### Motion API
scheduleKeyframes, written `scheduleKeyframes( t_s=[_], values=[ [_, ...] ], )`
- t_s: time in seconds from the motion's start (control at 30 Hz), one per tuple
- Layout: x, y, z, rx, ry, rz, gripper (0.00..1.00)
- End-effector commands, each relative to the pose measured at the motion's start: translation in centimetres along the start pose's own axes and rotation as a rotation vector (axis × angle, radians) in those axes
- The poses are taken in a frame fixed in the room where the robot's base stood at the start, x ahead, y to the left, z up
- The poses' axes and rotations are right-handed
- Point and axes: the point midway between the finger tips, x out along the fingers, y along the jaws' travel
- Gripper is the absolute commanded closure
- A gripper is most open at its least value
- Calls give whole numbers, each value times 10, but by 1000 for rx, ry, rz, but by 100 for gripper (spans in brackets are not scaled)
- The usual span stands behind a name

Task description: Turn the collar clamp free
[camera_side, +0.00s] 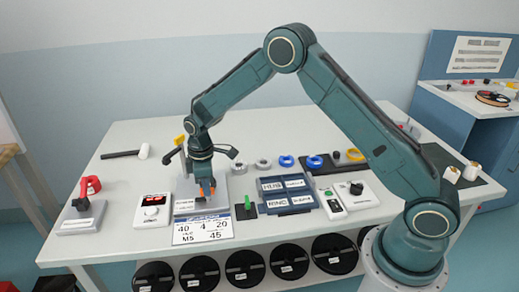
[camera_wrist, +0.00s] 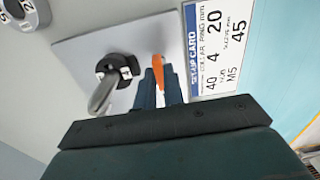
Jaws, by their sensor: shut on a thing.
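My gripper (camera_side: 207,189) is low over a grey plate (camera_side: 184,190) on the bench, just behind the set-up card. In the wrist view its two dark fingers (camera_wrist: 160,88) are shut on a slim orange part (camera_wrist: 158,68). A black collar clamp (camera_wrist: 127,72) with a grey rod (camera_wrist: 101,95) stands on the plate, left of the fingers in the wrist view. I cannot tell whether the orange part joins the black clamp. The fingers hide the orange part's lower end.
The set-up card (camera_side: 204,230) lies at the bench's front edge. A red-handled stand (camera_side: 83,203) and a white control box (camera_side: 151,209) are to the left. Labelled trays (camera_side: 288,194) are to the right, with several rings behind. A hammer (camera_side: 120,154) lies at the back left.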

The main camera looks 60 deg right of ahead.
Motion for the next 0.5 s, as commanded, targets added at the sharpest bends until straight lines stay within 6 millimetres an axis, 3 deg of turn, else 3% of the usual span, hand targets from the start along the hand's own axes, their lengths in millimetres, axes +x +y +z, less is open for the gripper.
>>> scheduleKeyframes(
  t_s=[0.07, 0.1, 0.2, 0.5],
  values=[
    [-1, 0, -1, -2, 2, 1, 100],
    [-1, 0, -1, -2, 2, 1, 88],
    [-1, 0, 0, -2, 2, 1, 68],
    [-1, 0, 0, 0, 1, 0, 68]
  ],
)
